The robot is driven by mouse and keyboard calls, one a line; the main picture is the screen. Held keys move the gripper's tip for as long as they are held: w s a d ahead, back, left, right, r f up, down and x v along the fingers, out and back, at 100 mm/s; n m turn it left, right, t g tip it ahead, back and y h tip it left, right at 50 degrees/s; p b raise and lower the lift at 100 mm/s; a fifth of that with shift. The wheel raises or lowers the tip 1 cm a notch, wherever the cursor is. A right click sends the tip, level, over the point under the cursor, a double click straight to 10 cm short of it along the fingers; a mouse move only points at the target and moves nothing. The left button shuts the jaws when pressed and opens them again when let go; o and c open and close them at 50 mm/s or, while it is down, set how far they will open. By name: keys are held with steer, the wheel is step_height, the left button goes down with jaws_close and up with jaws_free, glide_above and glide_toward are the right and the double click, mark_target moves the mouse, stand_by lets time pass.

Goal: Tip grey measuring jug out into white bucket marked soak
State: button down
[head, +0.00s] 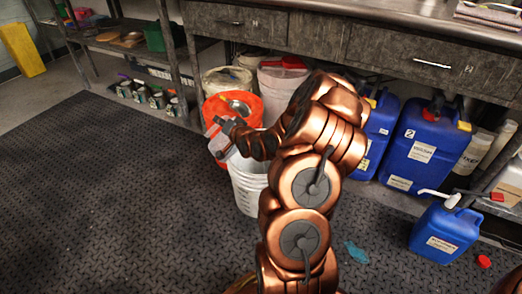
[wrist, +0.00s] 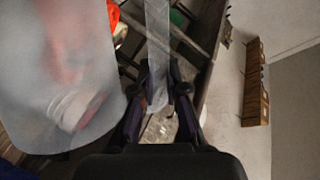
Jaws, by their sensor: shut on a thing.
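My gripper (wrist: 160,115) is shut on the handle of the grey measuring jug (wrist: 100,25), which fills the left of the wrist view. The jug is translucent, with a blurred pinkish and white shape showing through it. In the head view the jug (head: 217,144) is small and partly behind my gripper (head: 226,125), above the near rim area of a white bucket (head: 247,190). My arm covers the right part of that bucket. No soak marking is readable on it, and I cannot tell how far the jug is tilted.
An orange bucket (head: 211,112) stands just behind the white one. More pale buckets (head: 226,82) stand under the bench (head: 310,36). The dark mat (head: 110,200) at left is clear.

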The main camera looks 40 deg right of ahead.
steer(key=shift+d+r, duration=0.1)
steer(key=shift+d, duration=0.05)
stand_by(0.7)
steer(key=shift+s+d+f+m+t, duration=0.2)
steer(key=shift+d+f+m, duration=0.15)
steer(key=shift+d+m, duration=0.1)
steer(key=shift+s+d+f+m+t, duration=0.2)
steer(key=shift+d+f+m, duration=0.15)
steer(key=shift+d+m, duration=0.1)
stand_by(3.3)
steer(key=shift+s+d+m+y, duration=0.25)
steer(key=shift+d+m+y, duration=0.15)
steer(key=shift+d+m, duration=0.25)
stand_by(2.3)
